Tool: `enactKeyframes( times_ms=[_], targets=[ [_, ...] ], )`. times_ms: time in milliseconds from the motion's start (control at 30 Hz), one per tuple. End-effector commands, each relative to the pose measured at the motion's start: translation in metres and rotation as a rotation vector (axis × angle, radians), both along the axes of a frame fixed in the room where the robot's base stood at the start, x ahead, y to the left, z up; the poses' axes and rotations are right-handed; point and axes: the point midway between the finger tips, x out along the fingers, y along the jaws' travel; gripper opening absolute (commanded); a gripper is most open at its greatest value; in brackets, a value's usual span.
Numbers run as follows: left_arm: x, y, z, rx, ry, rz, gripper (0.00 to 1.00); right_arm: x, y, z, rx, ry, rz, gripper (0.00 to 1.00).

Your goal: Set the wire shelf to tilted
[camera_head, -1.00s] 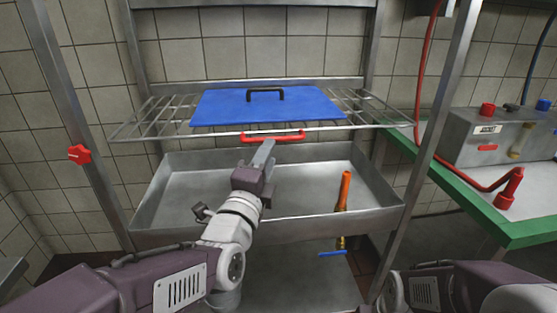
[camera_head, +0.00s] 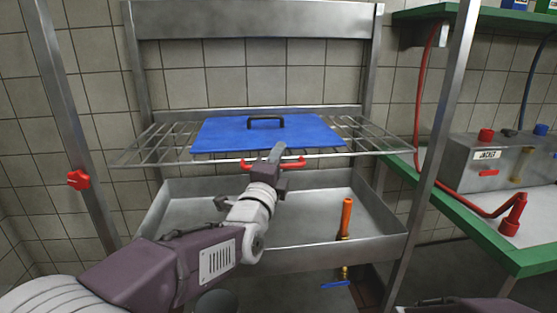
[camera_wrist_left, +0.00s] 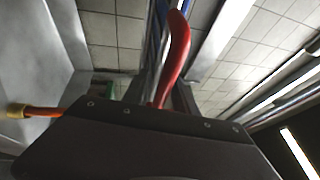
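The wire shelf (camera_head: 362,143) spans the metal frame and looks about level. A blue board (camera_head: 222,139) with a black handle lies on it. A red handle (camera_head: 294,165) is at the middle of the shelf's front edge; it also shows in the left wrist view (camera_wrist_left: 176,60). My left gripper (camera_head: 277,151) is at this handle, its fingertip reaching just above it and hiding its middle. In the left wrist view the handle rises beyond the gripper body, near the fingers. I cannot tell whether the fingers press on it. My right gripper is out of view.
A red knob (camera_head: 78,180) sits on the left post. A green-edged counter (camera_head: 513,262) with a grey box (camera_head: 476,160) stands at the right.

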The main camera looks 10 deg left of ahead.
Motion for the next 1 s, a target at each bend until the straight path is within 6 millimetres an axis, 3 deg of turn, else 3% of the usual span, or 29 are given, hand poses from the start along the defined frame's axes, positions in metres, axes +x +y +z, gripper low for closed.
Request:
enactKeyframes(
  times_ms=[33,100,133,1000],
  targets=[
    [-0.0001,0.0,0.0,0.0,0.0,0.0,0.23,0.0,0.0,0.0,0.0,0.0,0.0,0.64],
    [-0.0002,-0.0001,0.0001,0.0,0.0,0.0,0.04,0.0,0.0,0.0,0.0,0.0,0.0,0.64],
    [-0.0003,-0.0001,0.0004,0.0,-0.001,0.0,0.0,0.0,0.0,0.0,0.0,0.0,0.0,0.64],
    [-0.0013,0.0002,0.0067,-0.002,-0.016,0.0,0.0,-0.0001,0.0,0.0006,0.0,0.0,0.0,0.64]
  ],
)
